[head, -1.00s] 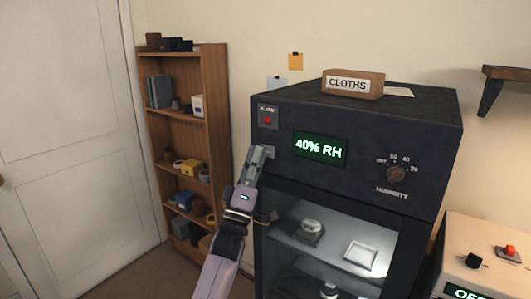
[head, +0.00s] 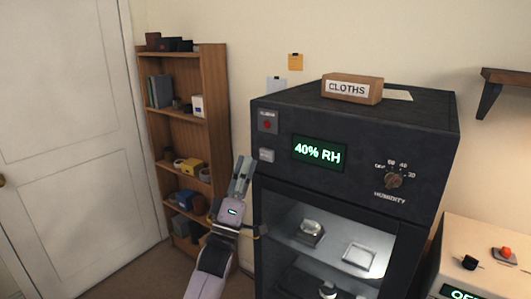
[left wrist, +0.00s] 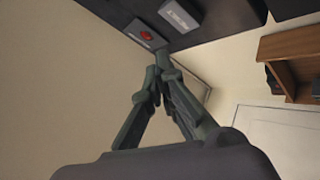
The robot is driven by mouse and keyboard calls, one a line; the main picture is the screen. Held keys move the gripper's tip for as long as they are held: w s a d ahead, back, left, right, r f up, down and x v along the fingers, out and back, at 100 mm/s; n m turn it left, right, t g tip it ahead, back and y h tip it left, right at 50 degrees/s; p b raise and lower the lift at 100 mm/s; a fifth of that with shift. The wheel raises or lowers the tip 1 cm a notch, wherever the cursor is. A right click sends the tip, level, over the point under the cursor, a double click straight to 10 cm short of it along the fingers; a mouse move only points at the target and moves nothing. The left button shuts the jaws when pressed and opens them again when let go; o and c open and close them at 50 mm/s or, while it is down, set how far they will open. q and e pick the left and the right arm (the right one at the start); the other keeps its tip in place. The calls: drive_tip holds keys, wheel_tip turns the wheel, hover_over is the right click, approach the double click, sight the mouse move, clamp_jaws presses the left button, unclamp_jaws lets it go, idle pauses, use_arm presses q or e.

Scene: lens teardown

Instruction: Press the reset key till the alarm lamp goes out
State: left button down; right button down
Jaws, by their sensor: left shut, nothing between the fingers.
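The alarm lamp (head: 267,125) is a dull, dark red dot on a grey plate at the upper left of the black cabinet's front; it looks unlit. It also shows in the left wrist view (left wrist: 146,36). The pale grey reset key (head: 266,155) is just below it, uncovered, and shows in the left wrist view too (left wrist: 180,15). My left gripper (head: 243,163) is shut and empty, to the left of the key and apart from it. In the left wrist view its fingertips (left wrist: 160,66) meet short of the panel. My right gripper is out of view.
The black cabinet (head: 356,119) has a 40% RH display, a humidity dial and a glass-fronted lit chamber. A CLOTHS box (head: 352,88) sits on top. A cream device (head: 485,245) stands at the right, a wooden bookshelf (head: 215,90) at the left.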

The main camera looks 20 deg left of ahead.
use_arm(q)
drive_tip(key=shift+s+a+p, duration=0.25)
drive_tip(key=shift+s+p, duration=0.05)
drive_tip(key=shift+s, duration=0.8)
